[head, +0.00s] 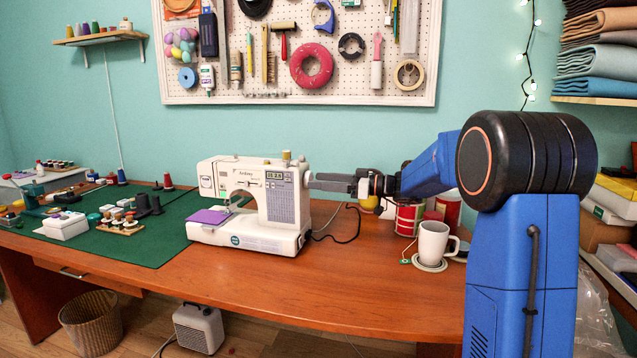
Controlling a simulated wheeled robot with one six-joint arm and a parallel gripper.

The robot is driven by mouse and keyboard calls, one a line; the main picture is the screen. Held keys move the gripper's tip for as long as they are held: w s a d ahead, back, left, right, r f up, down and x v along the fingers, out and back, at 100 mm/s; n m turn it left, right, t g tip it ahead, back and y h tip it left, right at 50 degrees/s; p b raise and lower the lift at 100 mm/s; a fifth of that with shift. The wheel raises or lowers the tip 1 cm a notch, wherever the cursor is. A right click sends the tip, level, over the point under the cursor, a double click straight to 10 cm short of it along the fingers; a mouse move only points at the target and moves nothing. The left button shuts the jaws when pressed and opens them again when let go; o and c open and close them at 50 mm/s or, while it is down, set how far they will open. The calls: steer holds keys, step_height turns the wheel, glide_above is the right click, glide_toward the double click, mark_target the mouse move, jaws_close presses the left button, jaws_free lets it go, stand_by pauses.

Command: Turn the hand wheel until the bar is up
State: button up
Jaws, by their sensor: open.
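The white sewing machine (275,238) stands on the wooden table with its needle end to the left. Its hand wheel is on the right end of the machine, at the tips of my gripper (318,182), and only a small part of it (307,179) shows. My gripper reaches in from the right, level, with open jaws at the wheel. I cannot tell whether the fingers touch it. The needle bar (229,196) is at the left end above the purple plate (208,216). It is too small to tell its height.
A white mug (433,243) on a coaster and red tins (408,218) stand below and right of my gripper. A green mat (110,245) with several spools is at the left. The table front is clear.

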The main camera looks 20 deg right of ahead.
steer(key=v, duration=1)
steer(key=shift+s+d, duration=0.15)
steer(key=shift+d, duration=0.05)
steer(key=s+a+f+m+g+h, duration=0.2)
steer(key=s+a+f, duration=0.15)
steer(key=s, duration=0.35)
steer(key=s+a+f+m+g+h, duration=0.1)
steer(key=s+a+f+g+h, duration=0.1)
steer(key=s+a, duration=0.45)
steer(key=s+a+f+m+g+h, duration=0.2)
steer(key=s+a+f, duration=0.1)
steer(key=s, duration=0.6)
steer(key=s+d+f+m+h, duration=0.2)
steer(key=s+f+h, duration=0.1)
steer(key=s, duration=0.4)
steer(key=s+d+f+m+t+h, duration=0.1)
steer(key=s+d+f+m+h, duration=0.1)
steer(key=s+f, duration=0.3)
steer(key=s+d+f+m+h, duration=0.3)
steer(key=s+d+f+h, duration=0.1)
steer(key=s, duration=0.5)
steer(key=shift+s+t+h, duration=0.25)
steer(key=shift+t+h, duration=0.05)
steer(key=shift+t, duration=0.1)
